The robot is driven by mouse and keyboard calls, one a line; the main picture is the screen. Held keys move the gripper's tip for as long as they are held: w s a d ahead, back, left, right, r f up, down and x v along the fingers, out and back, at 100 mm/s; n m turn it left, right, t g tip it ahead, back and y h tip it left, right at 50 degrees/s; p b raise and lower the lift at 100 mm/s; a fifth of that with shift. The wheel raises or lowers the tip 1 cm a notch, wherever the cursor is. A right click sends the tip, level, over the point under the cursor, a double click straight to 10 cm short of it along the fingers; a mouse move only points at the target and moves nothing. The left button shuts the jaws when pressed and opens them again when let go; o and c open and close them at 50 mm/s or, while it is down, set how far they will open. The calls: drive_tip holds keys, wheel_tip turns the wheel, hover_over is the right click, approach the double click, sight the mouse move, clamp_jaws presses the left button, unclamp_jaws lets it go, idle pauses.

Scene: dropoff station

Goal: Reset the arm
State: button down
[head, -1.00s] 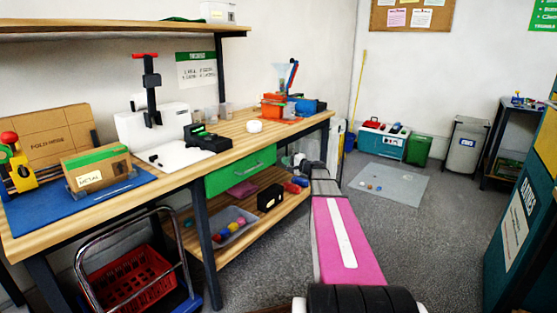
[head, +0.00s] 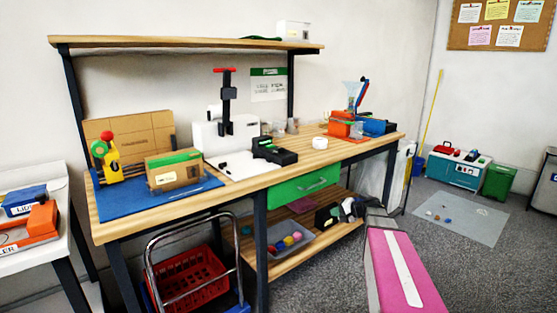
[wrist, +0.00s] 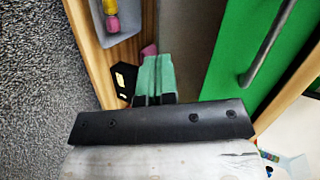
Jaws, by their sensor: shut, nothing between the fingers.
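My arm shows in the head view as a pink link with a white stripe (head: 402,262), reaching forward beside the right end of the workbench. Its far end is near the lower shelf, where my gripper is hard to make out. In the wrist view my gripper (wrist: 154,72) shows as green-teal fingers beyond a black bar. The fingers are together and empty. They are in front of the lower shelf, beside the green drawer (wrist: 232,62), which also shows in the head view (head: 308,187). I cannot tell whether they touch anything.
The workbench (head: 225,190) carries a blue mat, a press and bins. A red basket (head: 190,280) on a trolley stands under it. A grey tray (head: 268,250) sits on the lower shelf. A white table (head: 30,252) stands at left.

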drive_tip(key=s+a+f+n+g+h, duration=0.2)
drive_tip(key=s+f+h, duration=0.1)
drive_tip(key=s, duration=0.5)
drive_tip(key=s+a+f+n+g+h, duration=0.2)
drive_tip(key=s+a+f+g+h, duration=0.1)
drive_tip(key=s, duration=0.5)
drive_tip(key=s+a+f+n+g+h, duration=0.2)
drive_tip(key=s+f+h, duration=0.2)
drive_tip(key=s, duration=0.5)
drive_tip(key=shift+a+f+g, duration=0.15)
drive_tip(key=shift+a+g, duration=0.1)
drive_tip(key=shift+g, duration=0.15)
